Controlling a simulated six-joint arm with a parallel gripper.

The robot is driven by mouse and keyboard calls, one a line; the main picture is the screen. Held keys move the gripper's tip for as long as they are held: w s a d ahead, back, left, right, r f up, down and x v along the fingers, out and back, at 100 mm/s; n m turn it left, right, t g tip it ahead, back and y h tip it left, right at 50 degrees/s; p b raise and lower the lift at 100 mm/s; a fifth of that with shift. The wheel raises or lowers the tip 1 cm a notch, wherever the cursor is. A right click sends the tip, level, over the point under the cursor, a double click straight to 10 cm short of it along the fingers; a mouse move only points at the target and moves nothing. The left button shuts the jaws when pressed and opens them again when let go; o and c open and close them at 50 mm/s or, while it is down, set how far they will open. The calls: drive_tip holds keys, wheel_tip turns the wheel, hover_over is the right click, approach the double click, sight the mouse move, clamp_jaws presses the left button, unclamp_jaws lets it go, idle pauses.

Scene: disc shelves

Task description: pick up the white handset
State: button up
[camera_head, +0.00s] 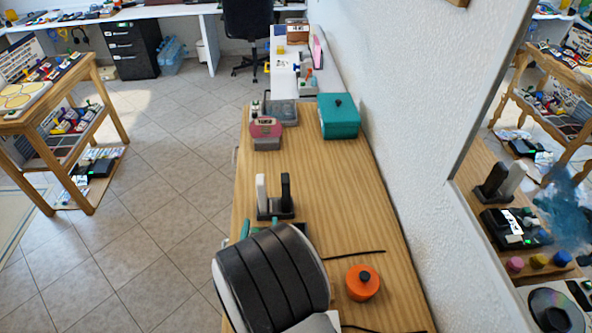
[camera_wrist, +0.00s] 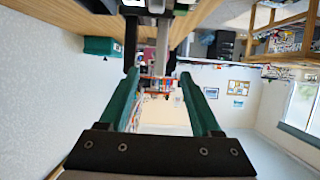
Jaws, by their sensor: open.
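The white handset (camera_head: 261,188) stands upright at the left end of a dark stand (camera_head: 275,210) on the wooden counter. A black handset (camera_head: 286,188) stands upright beside it on the right. My gripper's teal fingers show partly in the head view (camera_head: 260,226), just in front of the stand; my arm hides the rest. The wrist view looks upside down. There my gripper (camera_wrist: 159,78) is open, with nothing held. The white handset (camera_wrist: 162,45) appears as a pale upright shape between the finger lines, beyond the tips. The black handset (camera_wrist: 131,42) lines up with the left finger.
An orange round container (camera_head: 362,283) and dark cables lie right of my arm. A teal box (camera_head: 339,118) and a pink-and-grey device (camera_head: 266,133) stand farther back. A wall with a mirror runs along the right. The counter behind the stand is mostly clear.

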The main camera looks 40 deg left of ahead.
sight(262, 201)
drive_tip(key=x, duration=0.9)
drive_tip(key=shift+w+a+f, duration=0.1)
drive_tip(key=shift+w+f, duration=0.05)
drive_tip(key=shift+f, duration=0.05)
drive_tip(key=x, duration=0.3)
drive_tip(key=f+x, duration=0.1)
drive_tip(key=x, duration=0.1)
drive_tip(key=shift+a, duration=0.1)
clamp_jaws()
